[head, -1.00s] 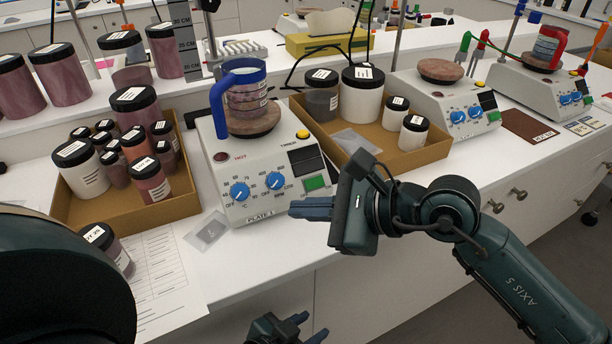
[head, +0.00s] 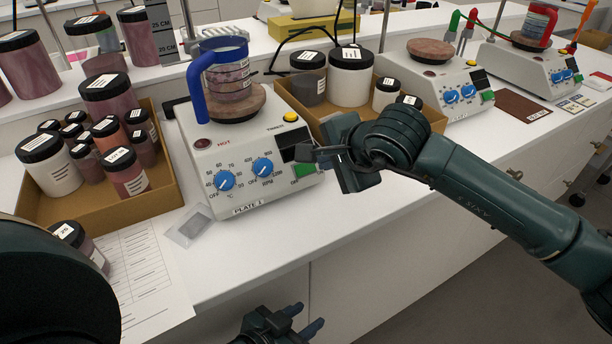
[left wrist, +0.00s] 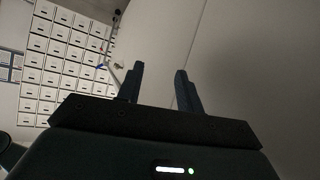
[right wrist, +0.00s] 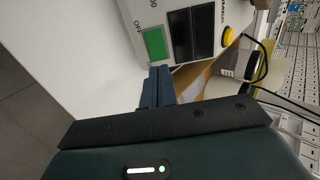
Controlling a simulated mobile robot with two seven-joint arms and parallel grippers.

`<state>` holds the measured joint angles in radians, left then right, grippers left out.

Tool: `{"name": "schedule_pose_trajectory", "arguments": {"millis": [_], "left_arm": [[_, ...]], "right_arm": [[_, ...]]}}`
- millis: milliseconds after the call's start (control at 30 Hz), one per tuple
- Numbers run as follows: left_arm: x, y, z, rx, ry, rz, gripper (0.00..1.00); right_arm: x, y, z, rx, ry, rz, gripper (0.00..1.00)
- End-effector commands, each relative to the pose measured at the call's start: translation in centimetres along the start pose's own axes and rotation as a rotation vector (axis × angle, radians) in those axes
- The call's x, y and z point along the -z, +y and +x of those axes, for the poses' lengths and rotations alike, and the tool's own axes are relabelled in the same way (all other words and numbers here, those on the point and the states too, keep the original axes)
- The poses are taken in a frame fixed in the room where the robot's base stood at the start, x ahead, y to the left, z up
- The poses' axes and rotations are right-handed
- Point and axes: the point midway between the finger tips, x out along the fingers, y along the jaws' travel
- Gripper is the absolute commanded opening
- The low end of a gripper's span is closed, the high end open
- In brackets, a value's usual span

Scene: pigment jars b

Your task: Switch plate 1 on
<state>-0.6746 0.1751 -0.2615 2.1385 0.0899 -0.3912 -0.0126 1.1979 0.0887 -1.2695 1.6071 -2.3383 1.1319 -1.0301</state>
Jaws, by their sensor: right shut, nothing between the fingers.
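Plate 1 (head: 212,208), a pale hot plate with two blue knobs, stands near the bench's front edge. Its green switch (head: 304,170) is on the right of its front, below a dark display; the switch also shows in the right wrist view (right wrist: 155,43). I cannot tell the switch's position. My right gripper (head: 317,153) is shut and empty in front of the plate's right side, its fingertips (right wrist: 158,70) pointing towards the switch and apparently just short of it. My left gripper (head: 305,319) is open and empty, low in front of the bench; its spread fingers show in the left wrist view (left wrist: 158,80).
A blue-handled holder (head: 197,90) with stacked dishes sits on plate 1's round top. Cardboard trays of jars stand left (head: 160,198) and right (head: 436,122) of the plate. A small packet (head: 189,226) lies in front. Two other hot plates stand farther right.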

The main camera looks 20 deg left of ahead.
Motion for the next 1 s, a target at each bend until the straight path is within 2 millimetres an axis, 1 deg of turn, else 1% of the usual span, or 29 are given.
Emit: {"name": "schedule_pose_trajectory", "arguments": {"millis": [33,100,267,467,1000], "left_arm": [[-0.4,-0.1,0.3,0.001,0.006,-0.011,0.36],[-0.2,-0.1,0.4,0.001,0.015,-0.02,0.36],[0.5,-0.1,0.2,-0.002,0.031,-0.029,0.36],[0.4,-0.1,0.1,-0.002,0.029,-0.028,0.36],[-1.0,0.0,0.8,-0.007,0.021,-0.025,0.36]], "right_arm": [[0.0,0.2,0.6,0.002,0.0,-0.001,0.0],[-0.1,0.1,0.8,0.002,-0.001,-0.001,0.0],[0.0,-0.1,0.9,0.001,-0.001,0.0,0.0],[0.0,-0.1,0.8,0.001,-0.001,0.0,0.0],[-0.1,0.0,1.8,0.001,-0.002,0.0,0.0]]}}
